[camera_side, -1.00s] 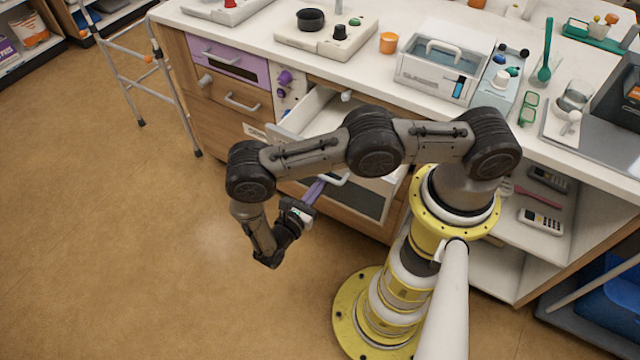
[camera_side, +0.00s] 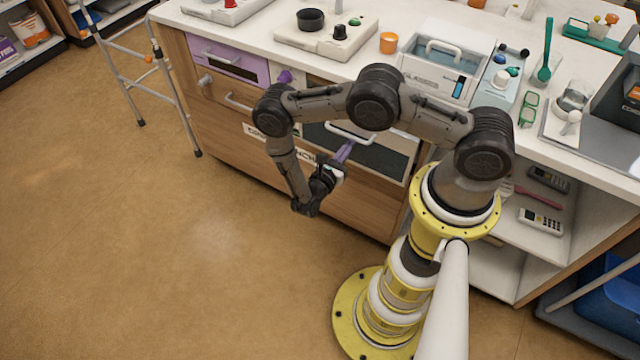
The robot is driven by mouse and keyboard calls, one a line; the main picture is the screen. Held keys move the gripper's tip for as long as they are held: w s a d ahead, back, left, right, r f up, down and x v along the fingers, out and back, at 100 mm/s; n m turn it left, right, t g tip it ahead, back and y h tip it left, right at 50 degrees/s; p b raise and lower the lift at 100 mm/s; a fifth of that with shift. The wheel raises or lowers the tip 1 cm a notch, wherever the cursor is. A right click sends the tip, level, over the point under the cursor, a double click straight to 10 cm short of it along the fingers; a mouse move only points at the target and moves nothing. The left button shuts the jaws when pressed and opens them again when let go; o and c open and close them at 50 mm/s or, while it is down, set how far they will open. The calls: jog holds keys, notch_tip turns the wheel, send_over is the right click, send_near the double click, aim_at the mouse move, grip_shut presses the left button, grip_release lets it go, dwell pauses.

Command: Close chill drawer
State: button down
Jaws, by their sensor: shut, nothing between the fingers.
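The chill drawer (camera_side: 386,161) has a white front edge, a dark panel and a white bar handle (camera_side: 352,136). Its front looks flush or nearly flush with the wooden cabinet, and no drawer interior shows. My arm crosses above it and hides part of its upper edge. My gripper (camera_side: 345,151) has purple fingers, is shut and empty, and points at the drawer front just below the handle. It appears to touch the front or be very close to it. The exact contact cannot be told.
Left of it are a purple-fronted drawer (camera_side: 229,60) and a wooden drawer with a handle (camera_side: 238,102). The white counter (camera_side: 420,38) above carries several devices. A metal walker frame (camera_side: 127,52) stands at the left. The floor in front is clear.

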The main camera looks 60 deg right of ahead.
jog(key=d, duration=0.6)
jog(key=shift+d, duration=0.2)
jog(key=shift+w+r, duration=0.1)
